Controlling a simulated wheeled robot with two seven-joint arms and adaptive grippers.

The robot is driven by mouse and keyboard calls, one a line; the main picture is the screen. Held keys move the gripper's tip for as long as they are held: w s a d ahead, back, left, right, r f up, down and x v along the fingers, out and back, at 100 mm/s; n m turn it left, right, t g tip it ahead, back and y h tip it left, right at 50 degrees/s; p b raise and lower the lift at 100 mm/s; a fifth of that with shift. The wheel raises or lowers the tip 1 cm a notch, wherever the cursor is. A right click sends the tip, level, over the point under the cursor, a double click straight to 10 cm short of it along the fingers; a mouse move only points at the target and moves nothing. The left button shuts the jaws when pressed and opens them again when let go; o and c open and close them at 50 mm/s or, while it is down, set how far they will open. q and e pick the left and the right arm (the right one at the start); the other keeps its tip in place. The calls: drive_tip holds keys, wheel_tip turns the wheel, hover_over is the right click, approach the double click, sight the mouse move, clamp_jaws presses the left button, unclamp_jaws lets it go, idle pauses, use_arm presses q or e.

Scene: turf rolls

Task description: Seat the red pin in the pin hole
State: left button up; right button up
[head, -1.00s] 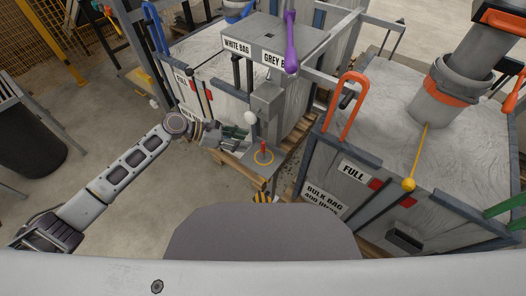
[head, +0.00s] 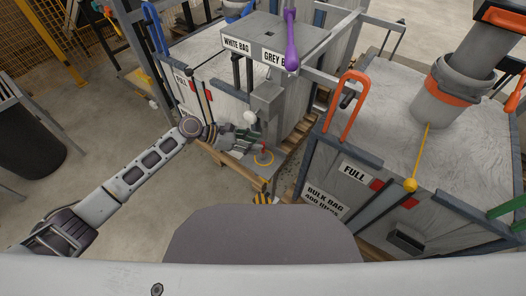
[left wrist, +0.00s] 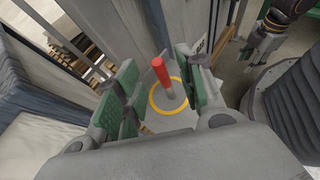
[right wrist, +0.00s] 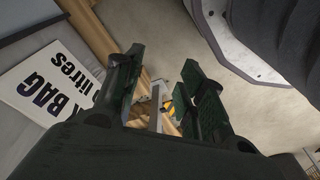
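The red pin (head: 264,153) stands upright on a grey plate (head: 247,161) with a yellow ring around it. In the left wrist view the red pin (left wrist: 163,78) with its grey lower part shows between the fingers, inside the yellow ring (left wrist: 154,107). My left gripper (head: 257,144) is open, with its green-padded fingers on either side of the pin; I cannot tell whether they touch it. My right gripper (right wrist: 165,78) is open and empty in its own wrist view, above the floor near a pallet. The pin hole itself is hidden.
A grey post (head: 267,100) rises behind the plate, with a purple handle (head: 291,40) above. Open floor (head: 150,230) lies at left.

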sight(263, 151)
use_arm(q)
drive_tip(key=shift+b+x, duration=0.65)
drive_tip(key=shift+x, duration=1.6)
use_arm(e)
drive_tip(key=shift+w+a+r, duration=0.1)
drive_tip(key=shift+a+r, duration=0.1)
drive_tip(key=shift+r, duration=0.65)
drive_tip(key=shift+s+a+r, duration=0.1)
drive_tip(key=shift+a+r, duration=0.05)
drive_tip(key=shift+r, duration=0.65)
drive_tip(key=shift+w+a+r, duration=0.1)
drive_tip(key=shift+a+r, duration=0.1)
drive_tip(key=shift+r, duration=0.65)
use_arm(q)
drive_tip(key=shift+w, duration=0.1)
drive_tip(key=shift+c, duration=0.4)
clamp_jaws()
